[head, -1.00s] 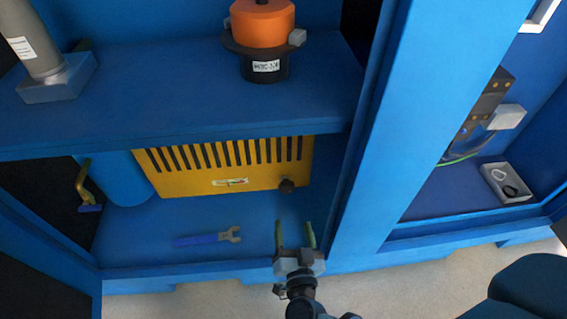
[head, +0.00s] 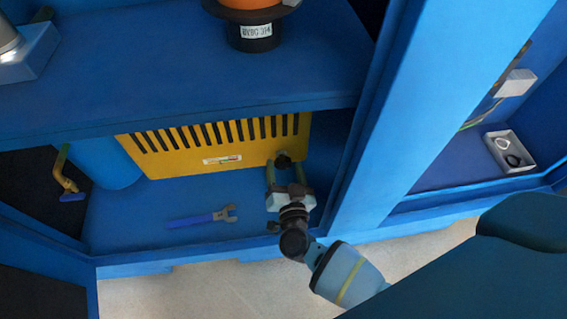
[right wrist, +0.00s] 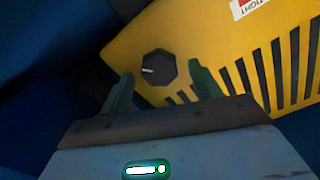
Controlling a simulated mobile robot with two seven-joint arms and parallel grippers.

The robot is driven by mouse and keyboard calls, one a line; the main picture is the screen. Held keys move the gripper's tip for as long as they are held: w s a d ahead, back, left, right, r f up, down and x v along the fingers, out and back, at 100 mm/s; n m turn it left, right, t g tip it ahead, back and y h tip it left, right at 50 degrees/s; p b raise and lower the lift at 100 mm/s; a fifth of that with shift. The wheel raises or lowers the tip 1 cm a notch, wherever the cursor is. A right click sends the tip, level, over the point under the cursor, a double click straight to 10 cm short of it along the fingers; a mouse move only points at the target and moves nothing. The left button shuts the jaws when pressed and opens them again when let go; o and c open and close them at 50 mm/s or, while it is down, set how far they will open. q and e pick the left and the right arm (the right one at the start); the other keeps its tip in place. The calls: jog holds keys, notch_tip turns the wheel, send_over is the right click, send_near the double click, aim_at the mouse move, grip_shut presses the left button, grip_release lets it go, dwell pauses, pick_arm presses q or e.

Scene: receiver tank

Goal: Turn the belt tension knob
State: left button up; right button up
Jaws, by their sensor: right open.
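The belt tension knob is a dark, faceted knob (head: 283,158) at the lower right of the yellow slotted guard (head: 225,145). In the right wrist view the knob (right wrist: 158,68) shows a white pointer line facing left. My right gripper (head: 284,170) is open and points at the knob from the front. In the right wrist view its fingertips (right wrist: 161,74) lie on either side of the knob with gaps. I cannot tell whether the tips reach around the knob or stop just short. My left gripper is not in view.
A blue-handled wrench (head: 200,219) lies on the lower floor left of my arm. The blue shelf (head: 180,75) overhangs the guard. A blue post (head: 385,140) stands close right of my gripper. A small grey tray (head: 510,152) sits in the right bay.

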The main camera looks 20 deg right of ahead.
jog(key=shift+b+x, duration=0.35)
jog(key=shift+x, duration=0.8)
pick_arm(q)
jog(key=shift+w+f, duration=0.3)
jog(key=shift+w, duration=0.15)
pick_arm(e)
jog(key=c, duration=1)
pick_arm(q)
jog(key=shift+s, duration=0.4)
pick_arm(e)
jog(key=shift+o, duration=0.2)
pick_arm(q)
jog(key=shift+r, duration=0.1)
